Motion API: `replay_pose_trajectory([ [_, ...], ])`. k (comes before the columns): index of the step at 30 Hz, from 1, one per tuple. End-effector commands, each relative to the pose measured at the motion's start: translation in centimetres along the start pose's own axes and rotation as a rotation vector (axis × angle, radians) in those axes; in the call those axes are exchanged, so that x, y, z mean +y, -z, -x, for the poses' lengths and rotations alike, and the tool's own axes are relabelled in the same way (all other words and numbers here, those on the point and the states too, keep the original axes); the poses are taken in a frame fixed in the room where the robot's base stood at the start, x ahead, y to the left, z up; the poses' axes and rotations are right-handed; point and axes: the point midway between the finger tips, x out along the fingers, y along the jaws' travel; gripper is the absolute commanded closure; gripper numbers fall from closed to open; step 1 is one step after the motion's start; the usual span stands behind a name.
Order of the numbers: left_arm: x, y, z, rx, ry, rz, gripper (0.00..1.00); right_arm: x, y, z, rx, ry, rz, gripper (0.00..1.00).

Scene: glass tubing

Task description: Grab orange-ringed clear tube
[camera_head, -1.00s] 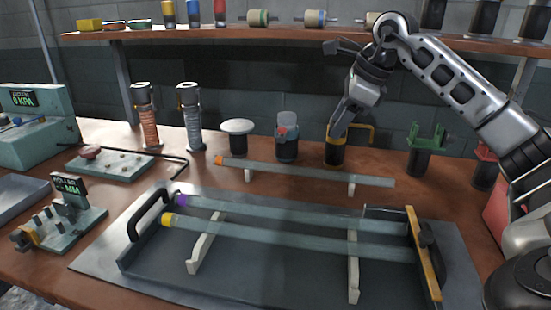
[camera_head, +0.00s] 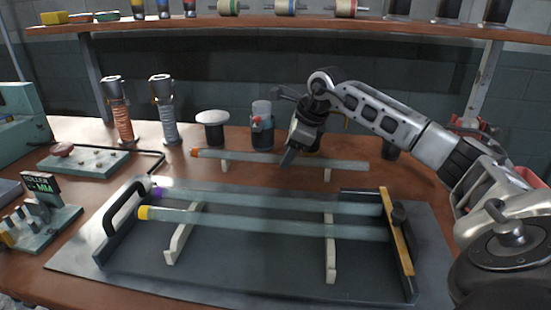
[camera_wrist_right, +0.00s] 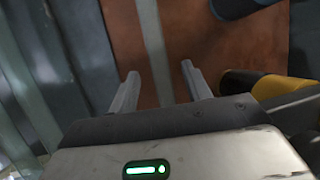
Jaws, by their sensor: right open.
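The orange-ringed clear tube (camera_head: 235,156) lies across two white supports on the bench, behind the grey tray. Its orange ring is at its left end. My right gripper (camera_head: 287,160) is open over the tube, right of its middle, with fingers pointing down. In the right wrist view the tube (camera_wrist_right: 152,35) runs lengthwise between the two spread fingers (camera_wrist_right: 157,72), touching neither visibly. I cannot tell whether the fingertips have reached its height. My left gripper is not in view.
A tray (camera_head: 270,265) in front holds a purple-ringed tube (camera_head: 270,201) and a yellow-ringed tube (camera_head: 250,222). A dark pot with a red part (camera_head: 262,135) stands behind the orange-ringed tube. A yellow-handled item (camera_wrist_right: 265,85) is close to the right finger.

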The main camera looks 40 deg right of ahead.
Motion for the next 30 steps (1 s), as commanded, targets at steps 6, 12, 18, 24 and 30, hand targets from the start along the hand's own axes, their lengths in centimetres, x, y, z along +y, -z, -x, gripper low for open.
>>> replay_pose_trajectory([
  [6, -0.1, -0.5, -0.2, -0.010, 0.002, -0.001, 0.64, 0.0, 0.0, -1.4, 0.001, 0.001, 0.001, 0.51],
  [12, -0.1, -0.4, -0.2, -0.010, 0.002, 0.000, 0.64, 0.0, 0.1, -1.3, 0.001, 0.001, 0.001, 0.79],
  [18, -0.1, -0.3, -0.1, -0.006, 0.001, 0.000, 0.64, 0.0, 0.0, -1.3, 0.000, 0.001, 0.001, 1.00],
  [24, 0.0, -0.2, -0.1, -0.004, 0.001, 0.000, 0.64, 0.0, 0.0, -1.2, 0.000, 0.002, 0.001, 1.00],
  [30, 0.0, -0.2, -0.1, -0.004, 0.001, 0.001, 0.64, -0.4, -0.6, 0.1, -0.002, 0.004, 0.001, 1.00],
])
